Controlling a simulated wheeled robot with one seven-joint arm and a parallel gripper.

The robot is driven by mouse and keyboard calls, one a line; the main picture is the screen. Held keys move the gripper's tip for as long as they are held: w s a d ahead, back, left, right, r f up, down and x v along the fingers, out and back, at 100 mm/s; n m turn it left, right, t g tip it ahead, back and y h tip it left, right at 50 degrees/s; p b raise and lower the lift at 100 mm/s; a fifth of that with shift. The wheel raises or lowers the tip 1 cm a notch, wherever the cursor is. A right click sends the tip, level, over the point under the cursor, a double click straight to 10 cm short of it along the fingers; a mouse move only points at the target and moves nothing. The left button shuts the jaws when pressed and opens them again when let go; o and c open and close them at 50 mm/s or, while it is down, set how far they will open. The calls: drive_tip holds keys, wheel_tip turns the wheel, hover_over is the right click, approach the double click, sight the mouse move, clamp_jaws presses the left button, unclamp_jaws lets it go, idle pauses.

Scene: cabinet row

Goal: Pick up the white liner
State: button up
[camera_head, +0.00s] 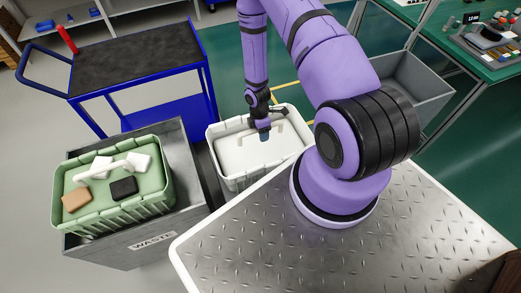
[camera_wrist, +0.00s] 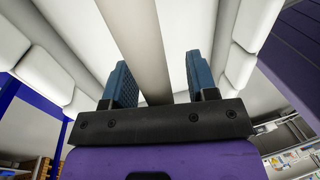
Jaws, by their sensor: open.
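The white liner (camera_head: 228,172) is a ribbed, open box with a handle bar across it, standing beyond my base in the head view. My gripper (camera_head: 265,136) points down into the liner at its middle. In the wrist view the liner's pale handle bar (camera_wrist: 142,40) runs between the two blue finger pads of my gripper (camera_wrist: 162,78). The fingers are apart, one on each side of the bar, with a gap visible on both sides. The liner's white ribbed wall (camera_wrist: 240,50) shows around them. The liner's inside is partly hidden by my arm.
A green liner (camera_head: 62,205) with a white handle and several items sits in a grey waste bin (camera_head: 180,215) at left. A blue cart (camera_head: 205,75) stands behind. A grey bin (camera_head: 435,95) and a green worktable (camera_head: 485,70) are at right.

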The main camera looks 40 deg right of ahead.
clamp_jaws()
idle(0.4)
